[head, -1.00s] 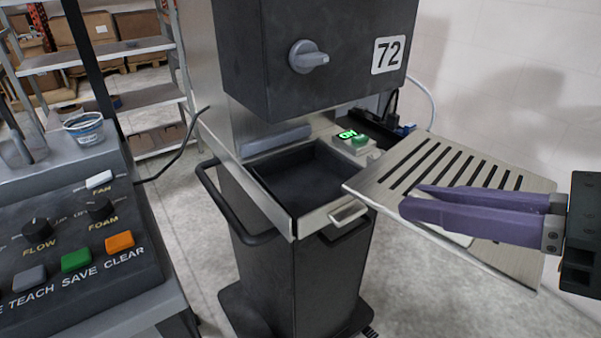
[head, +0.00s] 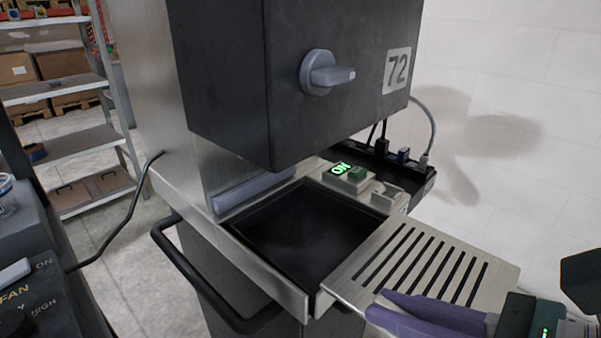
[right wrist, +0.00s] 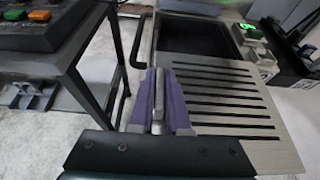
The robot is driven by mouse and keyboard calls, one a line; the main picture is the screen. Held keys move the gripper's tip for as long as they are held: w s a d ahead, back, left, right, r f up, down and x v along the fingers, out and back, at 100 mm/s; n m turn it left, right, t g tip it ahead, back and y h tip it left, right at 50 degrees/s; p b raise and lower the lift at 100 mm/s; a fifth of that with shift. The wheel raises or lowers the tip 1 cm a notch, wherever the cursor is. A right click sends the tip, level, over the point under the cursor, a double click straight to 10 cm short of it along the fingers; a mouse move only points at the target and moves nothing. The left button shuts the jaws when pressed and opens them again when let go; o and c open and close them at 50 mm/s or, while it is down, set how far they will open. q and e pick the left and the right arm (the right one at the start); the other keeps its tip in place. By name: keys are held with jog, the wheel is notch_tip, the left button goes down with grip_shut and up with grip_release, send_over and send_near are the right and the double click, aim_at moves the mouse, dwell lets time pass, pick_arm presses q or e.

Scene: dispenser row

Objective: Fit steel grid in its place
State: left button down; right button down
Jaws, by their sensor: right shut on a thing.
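The steel grid (head: 424,262) is a flat slotted plate, held roughly level at the lower right of the head view. My right gripper (head: 378,305) has its purple fingers shut on the grid's near edge. The right wrist view shows the same fingers (right wrist: 160,85) at the grid (right wrist: 220,95). The open black tray recess (head: 300,235) of dispenser 72 is to the left of the grid and empty. The grid's left corner is close to the recess's right front rim; I cannot tell whether they touch. My left gripper is not in view.
The dispenser's dark head (head: 290,80) with a grey knob (head: 325,73) overhangs the recess. A lit ON switch (head: 342,170) and a power strip with plugs (head: 385,160) are behind. A black rail (head: 195,270) curves along the left. A control panel (head: 30,270) stands at far left.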

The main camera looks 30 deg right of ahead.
aim_at(332, 284)
jog(key=shift+w+a+r, duration=0.2)
jog(key=shift+w+r, duration=0.05)
jog(key=shift+w, duration=0.2)
jog(key=shift+w+a+p, duration=0.2)
jog(key=shift+w+p, duration=0.2)
jog(key=shift+w, duration=0.2)
jog(key=shift+w+a+p, duration=0.2)
jog(key=shift+w+p, duration=0.15)
jog(key=shift+w, duration=0.25)
jog(key=w, duration=0.1)
jog(key=w+a, duration=0.1)
jog(key=w, duration=0.2)
jog(key=shift+a+f+p, duration=0.1)
jog(key=shift+a+p, duration=0.2)
jog(key=shift+p, duration=0.1)
jog(key=w, duration=0.1)
jog(key=w+a, duration=0.1)
jog(key=w, duration=0.2)
jog(key=shift+w+a, duration=0.3)
jog(key=shift+w, duration=0.05)
jog(key=shift+w+a+b, duration=0.3)
jog(key=shift+w+a, duration=0.05)
jog(key=shift+w, duration=0.6)
jog(key=shift+w+a+b, duration=0.25)
jog(key=shift+w+a, duration=0.1)
jog(key=shift+w, duration=0.55)
jog(key=shift+w+a+b, duration=0.3)
jog(key=shift+w+a, duration=0.05)
jog(key=shift+w, duration=0.6)
